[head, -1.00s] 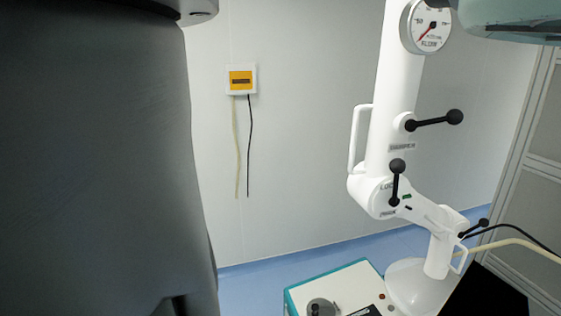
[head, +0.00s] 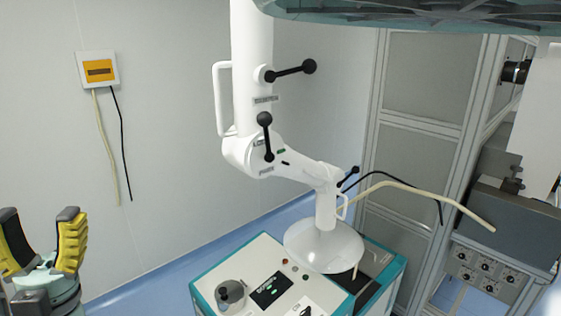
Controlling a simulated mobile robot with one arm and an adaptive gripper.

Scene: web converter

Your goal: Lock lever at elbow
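A black ball-ended lever (head: 267,138) sits on the elbow and points nearly straight up, beside small lettering too blurred to read fully. A second black lever (head: 290,72) higher on the white column points right and slightly up. A smaller black lever (head: 347,178) is at the lower joint. My gripper (head: 41,230), with yellow-and-black finger pads, is at the lower left. It is open and empty, well apart from the elbow lever.
A white handle (head: 222,100) sticks out left of the column. Grey framed panels (head: 420,75) and control equipment (head: 490,270) are at right. Open space lies between my gripper and the arm.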

